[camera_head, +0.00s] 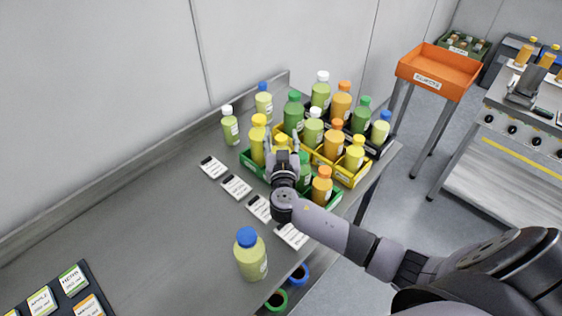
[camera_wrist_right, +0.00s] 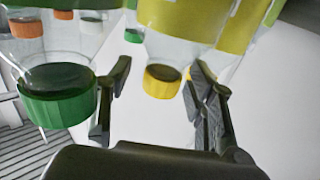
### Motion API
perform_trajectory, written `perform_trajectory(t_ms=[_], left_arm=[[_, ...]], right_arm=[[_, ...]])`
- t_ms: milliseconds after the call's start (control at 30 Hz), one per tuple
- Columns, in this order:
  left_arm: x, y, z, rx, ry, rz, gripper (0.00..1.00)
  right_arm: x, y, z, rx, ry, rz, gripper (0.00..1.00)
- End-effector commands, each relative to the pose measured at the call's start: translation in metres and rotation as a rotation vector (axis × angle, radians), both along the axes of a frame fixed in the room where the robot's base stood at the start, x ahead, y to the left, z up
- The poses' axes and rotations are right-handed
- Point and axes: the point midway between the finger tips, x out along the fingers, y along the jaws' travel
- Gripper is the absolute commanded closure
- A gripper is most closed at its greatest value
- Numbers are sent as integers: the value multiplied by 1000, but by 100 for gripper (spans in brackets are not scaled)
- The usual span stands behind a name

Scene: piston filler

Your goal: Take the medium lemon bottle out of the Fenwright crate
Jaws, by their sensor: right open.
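My right gripper (camera_head: 283,153) is open over the green crate (camera_head: 334,201), pointing down at a yellow-capped bottle (camera_head: 281,142) that it partly hides. In the right wrist view a yellow cap (camera_wrist_right: 160,82) of a light green-yellow bottle shows between the spread fingers (camera_wrist_right: 160,92), with gaps at both sides. A green-capped bottle (camera_wrist_right: 57,95) is close beside the left finger there. Another, taller yellow-capped bottle (camera_head: 257,147) stands in the green crate, and one more (camera_head: 355,153) stands in the yellow crate (camera_head: 348,179). I cannot read the crate names. My left gripper is not in view.
An orange-capped bottle (camera_head: 322,186) stands in the green crate. A dark crate (camera_head: 376,150) with several bottles is behind the yellow one. A blue-capped bottle (camera_head: 250,256) stands alone near the front edge. Label cards (camera_head: 236,187) lie in a row; the left table is mostly clear.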

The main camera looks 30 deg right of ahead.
Motion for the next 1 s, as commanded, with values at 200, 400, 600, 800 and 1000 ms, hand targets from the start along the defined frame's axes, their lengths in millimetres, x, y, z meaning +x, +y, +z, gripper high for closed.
perform_trajectory(t_ms=[200,400,600,800,1000], left_arm=[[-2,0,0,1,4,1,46],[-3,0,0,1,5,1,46],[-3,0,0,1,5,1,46],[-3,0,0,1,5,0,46],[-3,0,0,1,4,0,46]], right_arm=[[0,0,-1,0,1,1,49],[0,0,-1,0,1,1,62],[0,0,-1,0,1,1,76],[0,0,-1,0,1,1,89],[0,0,-1,0,1,1,100]])
